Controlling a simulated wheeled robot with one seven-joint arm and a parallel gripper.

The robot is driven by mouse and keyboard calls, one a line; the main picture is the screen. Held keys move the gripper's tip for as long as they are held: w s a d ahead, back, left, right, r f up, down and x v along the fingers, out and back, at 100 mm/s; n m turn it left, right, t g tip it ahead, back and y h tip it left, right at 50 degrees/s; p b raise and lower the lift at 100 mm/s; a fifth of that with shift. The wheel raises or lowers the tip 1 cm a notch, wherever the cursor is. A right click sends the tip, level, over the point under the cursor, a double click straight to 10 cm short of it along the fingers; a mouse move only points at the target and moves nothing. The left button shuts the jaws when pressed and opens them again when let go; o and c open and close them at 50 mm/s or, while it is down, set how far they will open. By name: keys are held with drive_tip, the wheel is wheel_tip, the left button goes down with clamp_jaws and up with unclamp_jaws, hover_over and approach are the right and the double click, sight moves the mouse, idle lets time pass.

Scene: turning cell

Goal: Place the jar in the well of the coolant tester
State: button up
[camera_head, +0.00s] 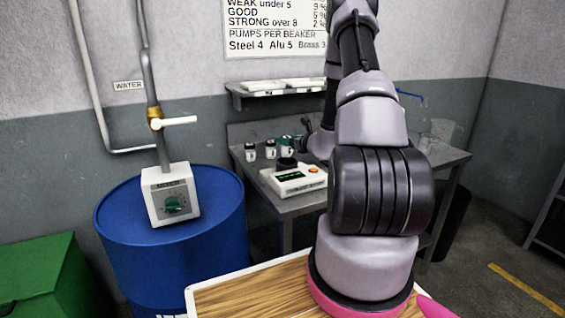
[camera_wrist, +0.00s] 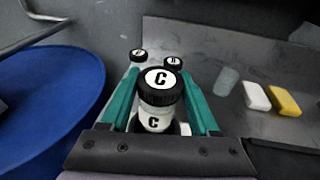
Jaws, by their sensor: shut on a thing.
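My gripper (camera_wrist: 160,106) is shut on a white jar with a black lid marked C (camera_wrist: 158,88). The jar is upright between the teal fingers. In the head view the held jar (camera_head: 286,146) is partly covered by the fingers and appears just above or behind the dark round well (camera_head: 286,163) of the coolant tester. Whether it touches the well cannot be told. The coolant tester (camera_head: 296,182) is a white box with a small dark display and an orange button, on the steel bench.
Two other lidded jars (camera_head: 250,152) (camera_head: 270,149) stand on the bench (camera_head: 240,134) left of the tester. A clear beaker (camera_wrist: 227,81), a white block (camera_wrist: 256,96) and a yellow block (camera_wrist: 284,101) lie to the right. A blue drum (camera_head: 175,245) stands left of the bench.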

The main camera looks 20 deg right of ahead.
sight(291, 155)
drive_tip(key=shift+f, duration=3)
drive_tip(key=shift+f, duration=0.1)
drive_tip(key=o, duration=1.4)
drive_tip(key=shift+o, duration=0.2)
